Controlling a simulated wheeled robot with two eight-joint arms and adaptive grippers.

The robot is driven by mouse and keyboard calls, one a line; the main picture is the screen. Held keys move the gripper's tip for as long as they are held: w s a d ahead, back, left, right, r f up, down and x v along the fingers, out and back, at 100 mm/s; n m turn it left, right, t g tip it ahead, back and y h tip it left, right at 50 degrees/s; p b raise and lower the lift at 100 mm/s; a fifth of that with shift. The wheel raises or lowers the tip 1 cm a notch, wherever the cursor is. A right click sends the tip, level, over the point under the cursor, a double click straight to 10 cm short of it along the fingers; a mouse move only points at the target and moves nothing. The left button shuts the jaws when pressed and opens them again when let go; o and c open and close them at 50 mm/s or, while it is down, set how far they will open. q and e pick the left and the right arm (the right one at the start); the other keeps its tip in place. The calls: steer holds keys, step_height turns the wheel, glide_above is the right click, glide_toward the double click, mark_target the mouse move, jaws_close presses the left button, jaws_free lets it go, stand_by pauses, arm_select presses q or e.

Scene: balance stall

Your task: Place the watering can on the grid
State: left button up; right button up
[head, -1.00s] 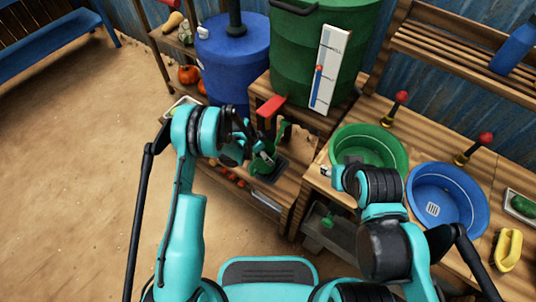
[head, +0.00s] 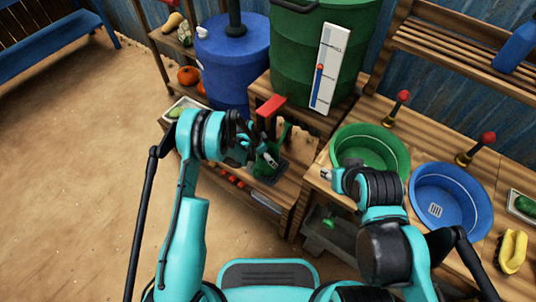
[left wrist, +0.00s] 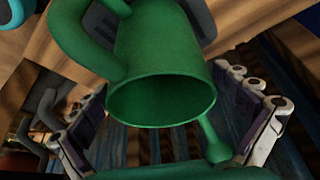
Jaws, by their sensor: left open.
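The green watering can (head: 269,163) is beneath the red tap, over the dark grid (head: 267,178), and appears to rest on it; my gripper partly hides it. In the left wrist view the watering can (left wrist: 165,60) shows large, with its round open rim facing the camera and its curved handle at the left. My left gripper (head: 256,152) is at the can. In the left wrist view its fingers (left wrist: 170,150) are spread wide on either side of the can. My right gripper (head: 327,174) is beside the green basin; whether its jaws are open is unclear.
The red tap (head: 271,105) is just above, in front of the green barrel (head: 306,62) with its level gauge (head: 323,68). A blue barrel (head: 233,60) stands at the back. A green basin (head: 370,147) and a blue basin (head: 450,200) sit on the bench to the right.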

arm_select(q)
steer(key=p+v, duration=0.4)
steer(key=v, duration=0.7)
steer(key=shift+s+a+r, duration=0.1)
steer(key=shift+r, duration=0.15)
steer(key=shift+s+a+r, duration=0.1)
steer(key=shift+a+r, duration=0.05)
steer(key=shift+r, duration=0.3)
steer(key=s+a+r+n+t+y, duration=0.1)
steer(key=s+a+r+n, duration=0.25)
steer(key=r, duration=0.75)
steer(key=s+a+r+n+t+y, duration=0.1)
steer(key=s+a+r+n, duration=0.3)
steer(key=r, duration=0.6)
steer(key=s+a+r+n+t+y, duration=0.1)
steer(key=s+a+r+n, duration=0.1)
steer(key=s, duration=0.7)
steer(key=s+a+r+n+t, duration=0.2)
steer(key=s+a+r+n, duration=0.1)
steer(key=s, duration=0.6)
steer(key=shift+s+a+r+y, duration=0.3)
steer(key=shift+a+r+y, duration=0.1)
steer(key=shift+a+r, duration=0.25)
